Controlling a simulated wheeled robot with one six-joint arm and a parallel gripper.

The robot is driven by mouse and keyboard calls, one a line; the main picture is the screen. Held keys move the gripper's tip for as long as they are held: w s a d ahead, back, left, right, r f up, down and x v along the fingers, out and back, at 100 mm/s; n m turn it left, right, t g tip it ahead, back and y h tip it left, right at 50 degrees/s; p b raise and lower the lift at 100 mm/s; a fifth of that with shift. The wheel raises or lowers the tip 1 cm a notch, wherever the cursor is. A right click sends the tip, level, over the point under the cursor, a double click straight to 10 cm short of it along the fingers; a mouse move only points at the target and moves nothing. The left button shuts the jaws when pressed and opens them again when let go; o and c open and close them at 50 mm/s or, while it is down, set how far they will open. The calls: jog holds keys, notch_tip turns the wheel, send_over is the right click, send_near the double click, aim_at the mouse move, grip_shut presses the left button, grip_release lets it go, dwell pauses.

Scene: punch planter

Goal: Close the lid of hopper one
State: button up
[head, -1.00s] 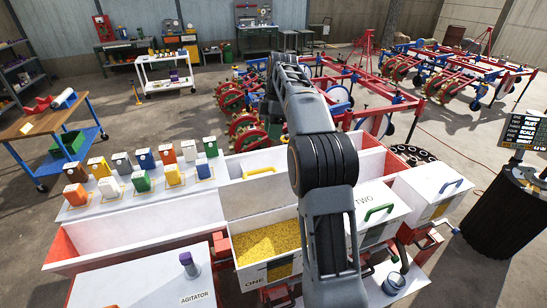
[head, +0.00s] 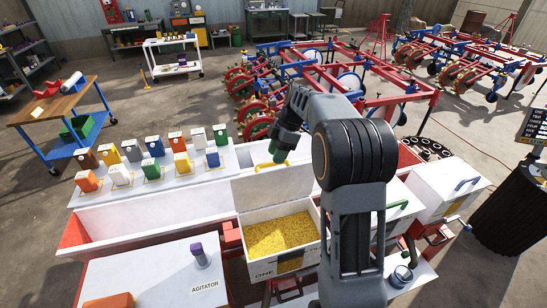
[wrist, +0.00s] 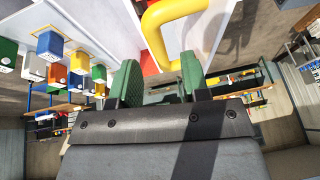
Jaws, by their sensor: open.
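Hopper one (head: 262,268) is a white box with its top open and yellow grain (head: 280,236) inside. Its white lid (head: 262,192) stands raised along the back edge, with a yellow handle (head: 262,166) near its upper edge. My gripper (head: 278,152) is just above and beside that handle in the head view, pointing down. In the wrist view the green fingers of my gripper (wrist: 158,80) are apart with nothing between them. The yellow handle (wrist: 170,22) appears just beyond them, close to the fingertips. My arm hides part of the area right of hopper one.
White lidded hoppers with a green handle (head: 398,206) and a blue handle (head: 467,184) stand to the right. A long white trough (head: 150,215) runs behind on the left. Several coloured boxes (head: 152,170) stand on a white shelf. A white agitator cover (head: 165,280) is front left.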

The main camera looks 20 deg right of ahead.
jog(key=shift+x, duration=1.15)
jog(key=shift+c, duration=0.4)
grip_shut()
